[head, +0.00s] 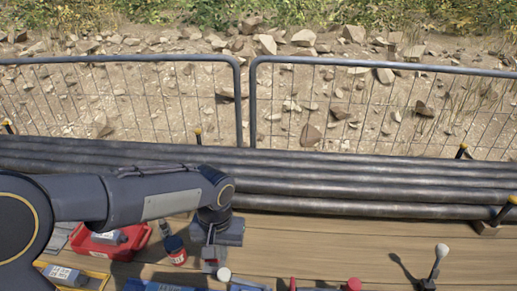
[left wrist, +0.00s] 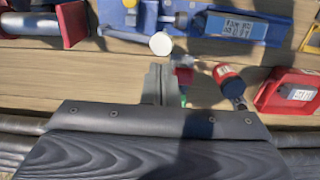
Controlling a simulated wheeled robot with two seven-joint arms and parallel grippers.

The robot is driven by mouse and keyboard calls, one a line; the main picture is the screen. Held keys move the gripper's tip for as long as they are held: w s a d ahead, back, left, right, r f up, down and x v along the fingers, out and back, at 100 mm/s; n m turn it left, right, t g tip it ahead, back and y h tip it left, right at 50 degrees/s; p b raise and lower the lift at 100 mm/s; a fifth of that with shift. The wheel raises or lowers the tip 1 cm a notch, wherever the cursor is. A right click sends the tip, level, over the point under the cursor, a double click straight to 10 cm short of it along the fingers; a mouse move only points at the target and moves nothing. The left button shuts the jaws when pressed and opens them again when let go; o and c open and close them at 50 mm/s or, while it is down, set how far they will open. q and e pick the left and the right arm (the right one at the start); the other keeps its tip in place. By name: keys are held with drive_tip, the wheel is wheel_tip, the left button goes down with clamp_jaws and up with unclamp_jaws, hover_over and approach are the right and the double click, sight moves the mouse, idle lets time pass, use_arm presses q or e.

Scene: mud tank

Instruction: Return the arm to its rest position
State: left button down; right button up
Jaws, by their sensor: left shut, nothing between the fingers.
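My left arm (head: 150,195) comes in from the left and bends down over the wooden deck. My left gripper (head: 210,258) points down at the deck, low in the head view. In the left wrist view its fingers (left wrist: 158,84) are together with nothing held. A white round knob (left wrist: 160,44) shows just beyond the fingertips, and it is also beside the gripper in the head view (head: 224,273). A red-and-blue bottle-like item (head: 175,250) is left of the gripper. My right gripper does not show.
A red tray (head: 140,242) and a yellow tray (head: 98,283) lie at left. Blue equipment (head: 150,286) crosses the bottom edge. A white-knobbed lever (head: 437,260) stands at right. Stacked dark pipes (head: 370,190) and a mesh fence (head: 244,105) lie behind. The deck right of the gripper is mostly bare.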

use_arm(q)
drive_tip(key=s+a+r+n+t+h, duration=0.1)
drive_tip(key=s+a, duration=0.3)
drive_tip(key=s, duration=0.4)
drive_tip(key=s+a+r+n+t+h, duration=0.1)
drive_tip(key=s+a+r+t, duration=0.3)
drive_tip(key=s, duration=0.4)
drive_tip(key=shift+a+r+t+h, duration=0.3)
drive_tip(key=shift+a+h, duration=0.3)
drive_tip(key=shift+h, duration=0.3)
drive_tip(key=shift+s, duration=0.1)
